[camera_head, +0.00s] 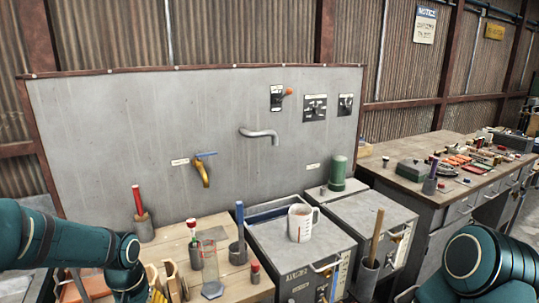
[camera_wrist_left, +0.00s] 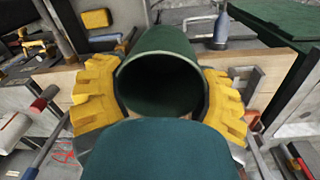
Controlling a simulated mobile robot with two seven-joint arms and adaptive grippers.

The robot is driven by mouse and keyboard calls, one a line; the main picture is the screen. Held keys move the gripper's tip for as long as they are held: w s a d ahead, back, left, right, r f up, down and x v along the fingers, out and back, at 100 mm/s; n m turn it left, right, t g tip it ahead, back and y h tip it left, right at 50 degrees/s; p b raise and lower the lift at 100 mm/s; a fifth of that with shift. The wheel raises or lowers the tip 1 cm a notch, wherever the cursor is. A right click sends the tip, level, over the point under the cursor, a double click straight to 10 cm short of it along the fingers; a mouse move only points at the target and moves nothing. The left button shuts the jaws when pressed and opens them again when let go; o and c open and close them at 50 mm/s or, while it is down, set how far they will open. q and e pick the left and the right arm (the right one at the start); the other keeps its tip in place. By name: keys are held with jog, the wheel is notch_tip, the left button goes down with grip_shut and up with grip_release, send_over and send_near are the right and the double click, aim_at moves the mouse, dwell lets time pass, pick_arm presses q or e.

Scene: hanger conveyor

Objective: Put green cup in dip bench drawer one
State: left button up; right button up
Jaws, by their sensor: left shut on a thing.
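In the left wrist view my left gripper (camera_wrist_left: 160,92) has its yellow pads closed on both sides of a dark green cup (camera_wrist_left: 160,84). The cup's round open end faces the camera and looks empty. In the head view my left arm comes in at the lower left, over the wooden bench; the held cup cannot be made out there. The grey cabinets (camera_head: 290,258) in the middle have front handles. I cannot tell which drawer is drawer one, and no open drawer is clear. My right arm shows at the lower right, but its gripper is out of view.
A white measuring cup (camera_head: 300,223) stands on the middle cabinet. A green cylinder (camera_head: 338,173) stands behind it. Holders with tools and a clear glass cylinder (camera_head: 210,268) crowd the wooden bench (camera_head: 176,243). A brass tap (camera_head: 202,173) juts from the back panel. A cluttered workbench (camera_head: 405,180) is at right.

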pick_arm(q)
jog(key=s+d+f+m, duration=0.1)
jog(key=d+f+m, duration=0.1)
jog(key=d+f, duration=0.8)
jog(key=shift+s+d+m, duration=0.3)
jog(key=shift+s+d, duration=0.1)
jog(key=shift+d, duration=0.8)
